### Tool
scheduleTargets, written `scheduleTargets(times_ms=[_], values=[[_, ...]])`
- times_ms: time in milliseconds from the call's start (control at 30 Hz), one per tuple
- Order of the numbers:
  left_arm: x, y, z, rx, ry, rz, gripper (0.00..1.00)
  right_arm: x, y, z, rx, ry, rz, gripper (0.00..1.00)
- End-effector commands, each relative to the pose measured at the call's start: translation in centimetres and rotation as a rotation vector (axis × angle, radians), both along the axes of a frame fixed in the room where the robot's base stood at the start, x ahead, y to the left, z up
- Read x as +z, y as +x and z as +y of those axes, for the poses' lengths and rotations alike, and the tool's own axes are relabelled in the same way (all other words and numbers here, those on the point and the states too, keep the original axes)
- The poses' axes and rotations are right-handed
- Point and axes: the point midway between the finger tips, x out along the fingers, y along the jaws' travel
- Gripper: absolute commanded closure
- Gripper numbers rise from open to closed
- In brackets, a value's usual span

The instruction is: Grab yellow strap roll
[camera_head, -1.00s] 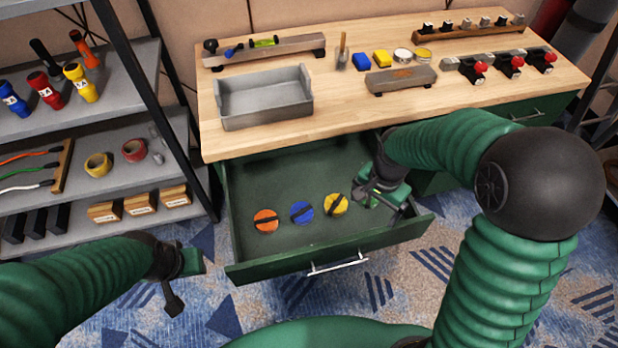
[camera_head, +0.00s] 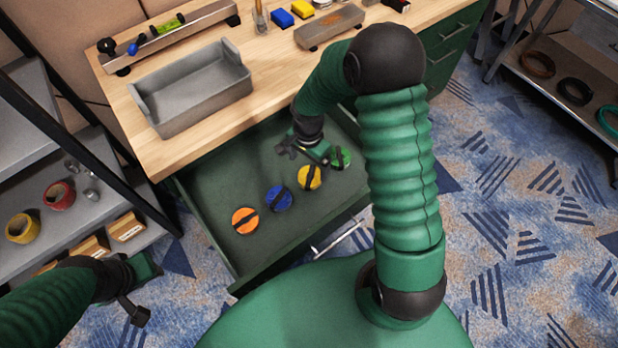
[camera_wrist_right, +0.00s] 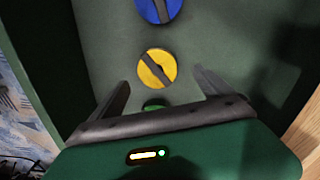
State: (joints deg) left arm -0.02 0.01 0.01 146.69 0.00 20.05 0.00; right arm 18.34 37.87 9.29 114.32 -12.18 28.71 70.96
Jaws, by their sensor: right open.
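The yellow strap roll (camera_head: 309,178) is a flat disc with a dark strap across it, lying in the open green drawer. It also shows in the right wrist view (camera_wrist_right: 157,68), ahead of and between the spread fingers. My right gripper (camera_head: 304,156) is open and empty, just behind the yellow roll in the head view; I see no contact. Its two fingers show in the right wrist view (camera_wrist_right: 162,82). My left gripper (camera_head: 142,288) is at the lower left, away from the drawer; its jaw opening is unclear.
A blue roll (camera_head: 278,198) and an orange roll (camera_head: 245,220) lie left of the yellow one; a green roll (camera_head: 341,157) lies right. The drawer (camera_head: 215,247) has raised walls. A grey bin (camera_head: 190,90) stands on the bench above. A shelf (camera_head: 92,198) stands left.

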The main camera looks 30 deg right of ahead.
Motion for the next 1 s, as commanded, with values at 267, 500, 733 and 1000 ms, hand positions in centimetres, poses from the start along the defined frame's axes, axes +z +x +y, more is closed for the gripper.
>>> scheduleTargets(times_ms=[267,500,733,1000], values=[[-1.1,0.0,0.0,0.001,0.0,-0.001,0.68,-4.5,-0.4,-0.3,-0.001,0.005,0.002,0.09],[-1.1,0.0,0.0,0.0,0.0,-0.001,0.68,-5.6,-0.3,-0.2,0.0,0.003,-0.001,0.09],[-1.1,0.0,0.0,0.0,0.0,-0.001,0.68,-5.5,-0.3,-0.2,0.001,0.001,-0.002,0.27],[-1.1,0.0,0.0,0.001,0.0,0.0,0.68,-5.6,-0.3,-0.3,0.0,0.003,-0.001,0.63]])
